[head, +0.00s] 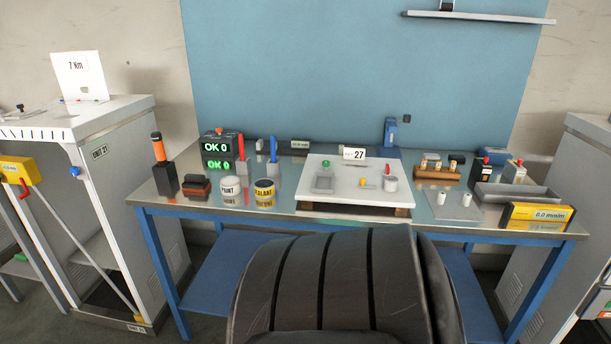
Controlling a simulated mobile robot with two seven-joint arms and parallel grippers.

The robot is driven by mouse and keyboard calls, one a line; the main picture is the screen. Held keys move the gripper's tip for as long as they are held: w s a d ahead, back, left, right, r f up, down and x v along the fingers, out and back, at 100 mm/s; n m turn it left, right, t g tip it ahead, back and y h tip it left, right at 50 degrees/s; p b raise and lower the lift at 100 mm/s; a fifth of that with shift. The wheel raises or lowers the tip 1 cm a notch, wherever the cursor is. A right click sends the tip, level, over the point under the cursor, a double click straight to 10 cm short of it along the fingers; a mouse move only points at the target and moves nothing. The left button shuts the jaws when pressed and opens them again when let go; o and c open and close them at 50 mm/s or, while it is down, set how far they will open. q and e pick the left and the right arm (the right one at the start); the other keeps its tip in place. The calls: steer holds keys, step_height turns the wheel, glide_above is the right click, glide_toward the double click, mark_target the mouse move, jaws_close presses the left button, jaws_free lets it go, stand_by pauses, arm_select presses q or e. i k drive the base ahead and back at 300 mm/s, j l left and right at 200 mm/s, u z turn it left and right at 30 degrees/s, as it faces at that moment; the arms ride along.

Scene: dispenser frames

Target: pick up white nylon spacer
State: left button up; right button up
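Two small white cylinders stand upright on a thin grey plate (450,212) at the right of the bench: a left one (441,198) and a right one (466,200). They look like white nylon spacers, but no label shows which is the task's one. They stand apart from each other. Neither of my grippers is in view.
A white board (340,190) on a dark base lies mid-bench. A wooden block with small parts (437,173), a grey tray (515,195) and a yellow display box (538,216) surround the plate. Paint (231,187) and sealant (264,190) cans stand left.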

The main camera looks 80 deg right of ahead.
mark_target(442, 195)
steer(key=k+z, duration=0.1)
steer(key=z, duration=1.35)
